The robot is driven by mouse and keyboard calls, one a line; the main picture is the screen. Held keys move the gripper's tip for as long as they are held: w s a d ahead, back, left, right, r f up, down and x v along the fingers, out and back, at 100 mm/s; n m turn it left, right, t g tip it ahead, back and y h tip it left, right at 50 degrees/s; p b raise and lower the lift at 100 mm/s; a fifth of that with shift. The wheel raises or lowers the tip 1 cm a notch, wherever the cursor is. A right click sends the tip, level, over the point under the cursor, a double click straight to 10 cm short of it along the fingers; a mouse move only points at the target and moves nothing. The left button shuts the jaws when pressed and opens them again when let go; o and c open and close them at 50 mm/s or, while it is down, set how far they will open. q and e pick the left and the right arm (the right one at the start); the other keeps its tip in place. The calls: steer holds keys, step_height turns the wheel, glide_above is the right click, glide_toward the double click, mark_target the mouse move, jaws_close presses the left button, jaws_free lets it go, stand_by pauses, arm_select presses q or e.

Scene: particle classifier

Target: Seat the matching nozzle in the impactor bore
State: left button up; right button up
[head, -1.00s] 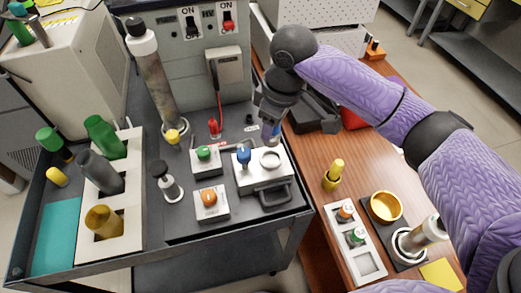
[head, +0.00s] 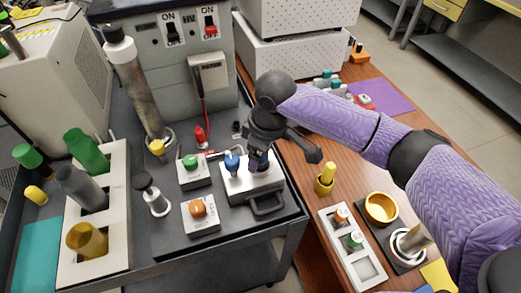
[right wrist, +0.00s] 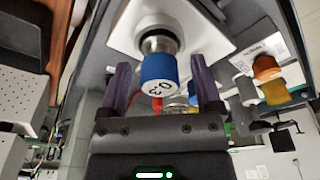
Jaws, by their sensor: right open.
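The pale impactor block (head: 240,190) stands on the dark cart top, with a handle at its front and a blue knob (head: 232,161) at its left. My right gripper (head: 262,165) is over the block's right part and hides the bore in the head view. In the right wrist view a blue nozzle (right wrist: 158,68) with a marked white end face stands on a metal collar at the pale block (right wrist: 198,28). The open fingers (right wrist: 163,85) are on either side of it with gaps. How deep it sits cannot be told. My left gripper is out of view.
A white rack (head: 345,250) on the wooden table holds an orange nozzle (head: 341,214) and a green nozzle (head: 355,239); its front slot is empty. Blocks with a green knob (head: 190,161) and an orange knob (head: 198,208) stand left of the impactor. A tall cylinder (head: 128,75) rises behind.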

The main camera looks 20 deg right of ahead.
mark_target(267, 165)
step_height(267, 165, up, 12)
steer(key=s+d+p, duration=0.1)
steer(key=p, duration=0.3)
steer(key=shift+d, duration=0.15)
steer(key=shift+s+r, duration=0.1)
